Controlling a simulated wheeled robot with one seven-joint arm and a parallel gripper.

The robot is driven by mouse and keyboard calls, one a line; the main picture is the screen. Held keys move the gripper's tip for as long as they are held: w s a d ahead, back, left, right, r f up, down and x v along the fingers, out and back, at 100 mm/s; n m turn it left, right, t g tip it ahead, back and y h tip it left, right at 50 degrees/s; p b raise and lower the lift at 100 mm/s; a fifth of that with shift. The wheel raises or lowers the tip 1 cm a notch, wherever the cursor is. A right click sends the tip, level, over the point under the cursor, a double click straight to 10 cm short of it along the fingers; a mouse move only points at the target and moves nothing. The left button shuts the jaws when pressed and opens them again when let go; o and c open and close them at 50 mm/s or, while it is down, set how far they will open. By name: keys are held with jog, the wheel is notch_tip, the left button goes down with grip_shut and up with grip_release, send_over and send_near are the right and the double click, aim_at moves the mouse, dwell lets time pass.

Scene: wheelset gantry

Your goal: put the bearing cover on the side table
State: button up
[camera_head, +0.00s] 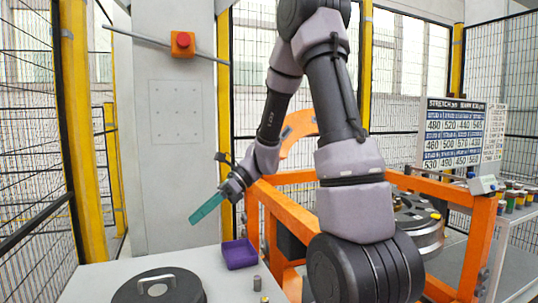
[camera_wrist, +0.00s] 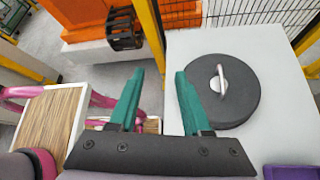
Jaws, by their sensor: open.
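The bearing cover, a round dark disc (camera_head: 130,293) with a pale bar handle on top, lies flat on a light grey table (camera_head: 85,283) that looks like the side table. In the wrist view the disc (camera_wrist: 235,108) is at the right, on the pale tabletop (camera_wrist: 285,130). My gripper (camera_head: 205,209) has teal fingers and is raised above the table's far side, up and right of the disc in the head view. In the wrist view my gripper (camera_wrist: 158,80) is open and empty. The right finger overlaps the disc's left edge in the picture; the handle is outside the jaws.
A purple tray (camera_head: 240,255) and small metal cylinders (camera_head: 257,284) stand right of the disc. The orange gantry frame (camera_head: 285,208) is close to the right of the table.

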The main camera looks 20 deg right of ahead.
jog(key=s+d+r+n+t+h, duration=0.9)
jog(key=s+d+r+n, duration=0.3)
jog(key=d+r+n, duration=0.2)
notch_tip(320, 180, up, 2)
jog(key=shift+r+n, duration=0.2)
jog(key=shift+n, duration=0.8)
jog(key=shift+s, duration=0.1)
